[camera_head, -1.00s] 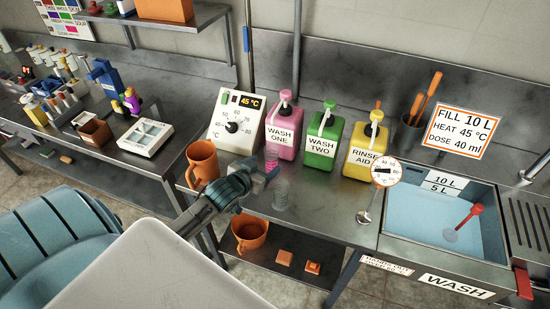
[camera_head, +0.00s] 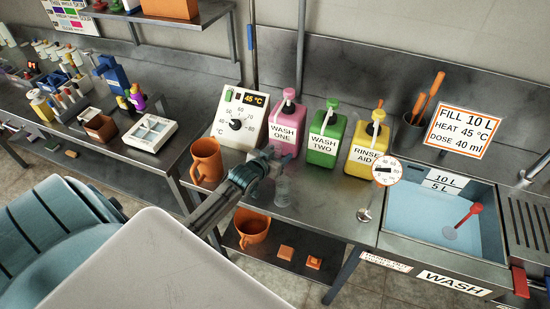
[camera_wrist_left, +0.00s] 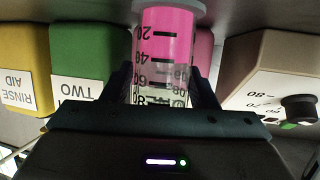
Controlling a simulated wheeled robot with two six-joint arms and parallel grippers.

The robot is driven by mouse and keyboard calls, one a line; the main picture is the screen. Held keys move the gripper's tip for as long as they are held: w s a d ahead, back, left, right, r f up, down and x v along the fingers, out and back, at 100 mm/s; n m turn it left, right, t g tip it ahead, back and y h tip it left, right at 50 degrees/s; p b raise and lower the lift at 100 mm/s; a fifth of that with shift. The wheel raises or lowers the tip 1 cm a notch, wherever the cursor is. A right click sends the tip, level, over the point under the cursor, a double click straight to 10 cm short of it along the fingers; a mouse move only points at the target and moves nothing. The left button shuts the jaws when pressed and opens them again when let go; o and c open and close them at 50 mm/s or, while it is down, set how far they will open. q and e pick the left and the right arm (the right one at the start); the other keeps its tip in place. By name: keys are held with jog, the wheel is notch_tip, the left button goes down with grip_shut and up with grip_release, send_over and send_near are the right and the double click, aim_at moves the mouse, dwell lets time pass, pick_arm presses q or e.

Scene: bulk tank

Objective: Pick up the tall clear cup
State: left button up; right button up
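A tall clear cup (camera_wrist_left: 163,50) with black scale marks fills the middle of the left wrist view, shown upside down. In the head view my left gripper (camera_head: 268,160) is over the counter in front of the pink bottle and hides most of this cup. A second clear cup (camera_head: 282,189) stands nearer the counter's front. My right gripper is not in view.
Behind stand pink (camera_head: 286,128), green (camera_head: 325,140) and yellow (camera_head: 366,150) pump bottles. A 45 °C dial box (camera_head: 238,118) and an orange jug (camera_head: 206,161) are at left. A round gauge (camera_head: 386,171) and the water-filled sink (camera_head: 425,215) are at right.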

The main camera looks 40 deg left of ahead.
pick_arm(q)
jog(key=c, duration=0.8)
jog(key=shift+s+r+b, duration=0.15)
jog(key=shift+r+b, duration=0.05)
jog(key=shift+b, duration=0.35)
notch_tip(320, 180, up, 6)
jog(key=shift+r+b, duration=0.1)
jog(key=shift+b, duration=0.9)
jog(key=shift+s+d+r, duration=0.1)
jog(key=shift+s, duration=0.2)
jog(key=s+d+b, duration=0.1)
jog(key=s, duration=0.5)
jog(key=s+d+b, duration=0.2)
jog(key=s, duration=0.4)
jog(key=s+d+b, duration=0.1)
jog(key=s+b, duration=0.1)
jog(key=s, duration=0.4)
jog(key=shift+d, duration=0.2)
